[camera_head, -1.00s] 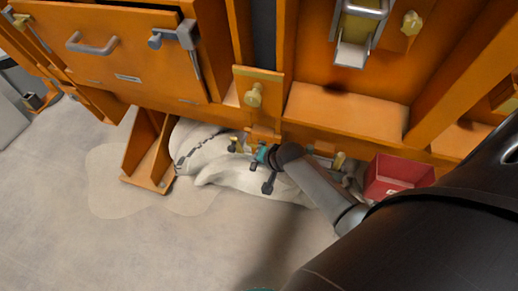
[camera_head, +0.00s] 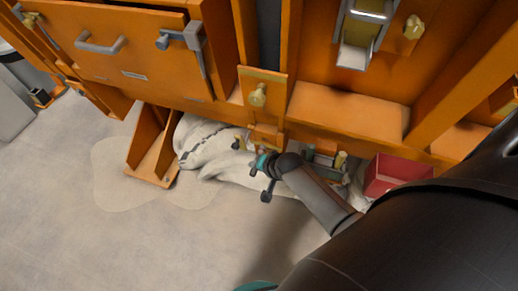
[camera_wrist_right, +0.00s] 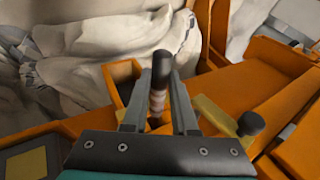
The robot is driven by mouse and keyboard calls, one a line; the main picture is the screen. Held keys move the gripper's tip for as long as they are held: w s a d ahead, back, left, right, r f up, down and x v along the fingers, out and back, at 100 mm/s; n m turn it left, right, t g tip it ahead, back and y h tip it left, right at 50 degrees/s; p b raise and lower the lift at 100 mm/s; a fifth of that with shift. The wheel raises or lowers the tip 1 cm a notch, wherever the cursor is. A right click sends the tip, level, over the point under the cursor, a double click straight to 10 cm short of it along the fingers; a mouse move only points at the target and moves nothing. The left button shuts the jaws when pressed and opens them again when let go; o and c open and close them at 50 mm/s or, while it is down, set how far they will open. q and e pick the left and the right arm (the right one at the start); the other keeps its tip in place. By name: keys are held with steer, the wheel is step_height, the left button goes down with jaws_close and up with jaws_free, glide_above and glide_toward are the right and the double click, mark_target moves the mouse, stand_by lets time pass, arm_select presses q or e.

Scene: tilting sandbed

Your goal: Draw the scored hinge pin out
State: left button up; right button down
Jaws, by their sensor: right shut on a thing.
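The hinge pin (camera_wrist_right: 157,98) has a dark head and a paler shaft with reddish bands. It stands between the fingers of my right gripper (camera_wrist_right: 160,78) in the right wrist view, and the gripper is shut on it. Its lower end is hidden by the gripper, so I cannot tell whether it is still in the orange bracket (camera_wrist_right: 122,82). In the head view my right gripper (camera_head: 250,154) is low at the foot of the orange frame, just in front of a small bracket (camera_head: 266,134). The pin is too small to make out there. My left gripper does not show.
White sacks (camera_head: 205,143) lie under the orange frame (camera_head: 345,108), behind my right gripper. An orange angled foot (camera_head: 150,160) stands at left and a red bin (camera_head: 398,172) at right. A dark knob (camera_wrist_right: 250,123) is close to my right finger. The floor in front is clear.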

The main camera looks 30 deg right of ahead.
steer(key=shift+s+a+p, duration=0.3)
steer(key=shift+a, duration=0.15)
steer(key=shift+f, duration=0.1)
steer(key=shift+s+a+f+p, duration=0.2)
steer(key=shift+s+a+p, duration=0.6)
steer(key=shift+s+a, duration=0.3)
steer(key=shift+f, duration=0.1)
